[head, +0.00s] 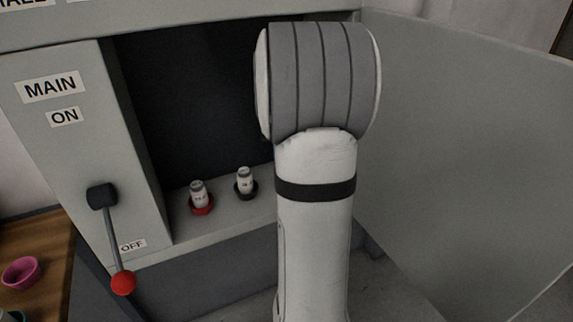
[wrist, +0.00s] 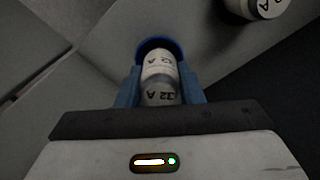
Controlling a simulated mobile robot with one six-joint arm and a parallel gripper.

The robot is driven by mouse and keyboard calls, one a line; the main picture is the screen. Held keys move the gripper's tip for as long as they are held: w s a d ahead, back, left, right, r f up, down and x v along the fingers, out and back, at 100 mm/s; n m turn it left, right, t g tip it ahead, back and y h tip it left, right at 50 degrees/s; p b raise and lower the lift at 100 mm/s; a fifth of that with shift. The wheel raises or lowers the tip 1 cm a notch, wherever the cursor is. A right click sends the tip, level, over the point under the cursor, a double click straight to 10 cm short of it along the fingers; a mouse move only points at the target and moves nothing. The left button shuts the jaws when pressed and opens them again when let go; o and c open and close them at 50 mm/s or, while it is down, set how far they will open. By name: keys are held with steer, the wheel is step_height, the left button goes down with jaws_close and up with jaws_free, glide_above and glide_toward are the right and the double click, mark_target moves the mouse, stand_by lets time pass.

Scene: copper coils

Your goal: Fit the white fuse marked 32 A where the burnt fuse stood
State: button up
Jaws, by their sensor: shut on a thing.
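A white fuse marked 32 A (wrist: 159,68) is between the blue fingers of my gripper (wrist: 158,90) in the wrist view. My gripper is shut on it. A blue ring-shaped holder (wrist: 150,43) shows around the fuse's far end; I cannot tell whether the fuse is fully seated in it. In the head view my arm hides my gripper, this fuse and the blue holder. No burnt fuse can be made out.
White fuses stand in a red holder (head: 202,206) and a black holder (head: 246,192) on the cabinet shelf. Another fuse (wrist: 262,8) shows at the wrist view's top right. The MAIN lever (head: 122,282) points down beside OFF. A grey panel (head: 460,150) stands right.

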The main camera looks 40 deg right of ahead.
steer(key=shift+d+f, duration=0.1)
steer(key=shift+f, duration=0.75)
steer(key=shift+w+d, duration=0.1)
steer(key=shift+f+b, duration=0.3)
steer(key=o, duration=1)
steer(key=shift+c, duration=0.2)
